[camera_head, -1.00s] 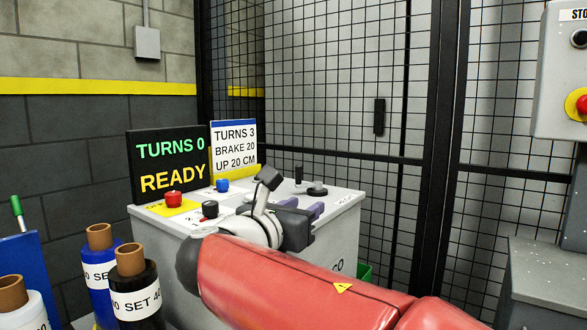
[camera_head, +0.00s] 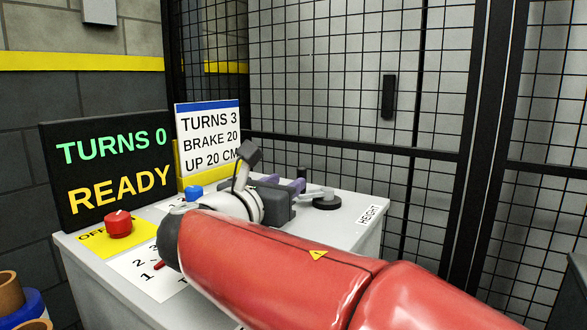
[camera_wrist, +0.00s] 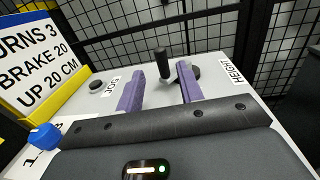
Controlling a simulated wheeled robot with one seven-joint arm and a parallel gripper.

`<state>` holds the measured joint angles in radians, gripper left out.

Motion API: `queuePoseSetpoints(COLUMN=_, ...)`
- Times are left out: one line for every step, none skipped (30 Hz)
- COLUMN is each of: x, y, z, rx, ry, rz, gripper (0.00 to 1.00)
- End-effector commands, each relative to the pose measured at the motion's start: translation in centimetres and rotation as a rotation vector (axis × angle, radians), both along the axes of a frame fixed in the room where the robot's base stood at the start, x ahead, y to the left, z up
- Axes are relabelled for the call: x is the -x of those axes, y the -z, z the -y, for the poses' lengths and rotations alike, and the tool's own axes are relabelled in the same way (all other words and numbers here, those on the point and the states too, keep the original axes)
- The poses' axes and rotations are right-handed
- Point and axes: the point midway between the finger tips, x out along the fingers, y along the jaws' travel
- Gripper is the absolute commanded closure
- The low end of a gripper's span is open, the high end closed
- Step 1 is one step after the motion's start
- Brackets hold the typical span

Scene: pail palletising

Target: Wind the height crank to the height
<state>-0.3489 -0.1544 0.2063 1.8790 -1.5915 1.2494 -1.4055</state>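The height crank (camera_head: 327,203) is a dark round hub with a grey arm and an upright black handle, near the HEIGHT label (camera_head: 369,214) on the grey console top. In the wrist view the crank's black handle (camera_wrist: 163,64) stands upright, with its hub (camera_wrist: 190,73) to the right. My gripper (camera_head: 287,184) is above the console, left of the crank hub. In the wrist view the purple fingers of my gripper (camera_wrist: 159,80) are apart and empty. The handle appears in the gap beyond the fingertips; contact is not visible.
A display (camera_head: 112,172) reads TURNS 0, READY. A sign (camera_head: 210,135) reads TURNS 3, BRAKE 20, UP 20 CM. A red knob (camera_head: 118,223) and a blue knob (camera_head: 194,193) sit on the console. A mesh fence (camera_head: 330,80) stands behind it.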

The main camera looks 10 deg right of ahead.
Motion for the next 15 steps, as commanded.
queuePoseSetpoints(x=-0.3, y=0.0, z=0.3, rx=0.000, ry=0.003, rz=0.000, gripper=0.63)
queuePoseSetpoints(x=-0.6, y=0.0, z=0.6, rx=0.000, ry=0.004, rz=0.000, gripper=0.63)
queuePoseSetpoints(x=-1.0, y=0.0, z=0.9, rx=0.000, ry=0.004, rz=0.000, gripper=0.63)
queuePoseSetpoints(x=-1.3, y=0.0, z=1.2, rx=0.000, ry=0.003, rz=0.000, gripper=0.63)
queuePoseSetpoints(x=-1.7, y=0.0, z=1.5, rx=0.000, ry=0.004, rz=0.000, gripper=0.63)
queuePoseSetpoints(x=-2.2, y=0.0, z=2.0, rx=0.000, ry=0.004, rz=-0.001, gripper=0.63)
queuePoseSetpoints(x=-2.6, y=0.0, z=2.3, rx=0.000, ry=0.003, rz=-0.001, gripper=0.63)
queuePoseSetpoints(x=-3.0, y=0.0, z=2.6, rx=0.000, ry=0.004, rz=-0.001, gripper=0.63)
queuePoseSetpoints(x=-3.5, y=0.0, z=3.0, rx=0.001, ry=0.003, rz=-0.001, gripper=0.63)
queuePoseSetpoints(x=-3.8, y=0.0, z=3.3, rx=0.001, ry=0.004, rz=-0.001, gripper=0.63)
queuePoseSetpoints(x=-4.2, y=0.0, z=3.6, rx=0.001, ry=0.003, rz=-0.001, gripper=0.63)
queuePoseSetpoints(x=-4.6, y=0.0, z=3.9, rx=0.000, ry=0.003, rz=-0.001, gripper=0.63)
queuePoseSetpoints(x=-4.9, y=0.0, z=4.1, rx=-0.001, ry=0.003, rz=-0.001, gripper=0.63)
queuePoseSetpoints(x=-5.1, y=0.0, z=4.3, rx=-0.001, ry=0.003, rz=0.000, gripper=0.63)
queuePoseSetpoints(x=-5.3, y=0.0, z=4.5, rx=-0.001, ry=0.001, rz=0.000, gripper=0.63)
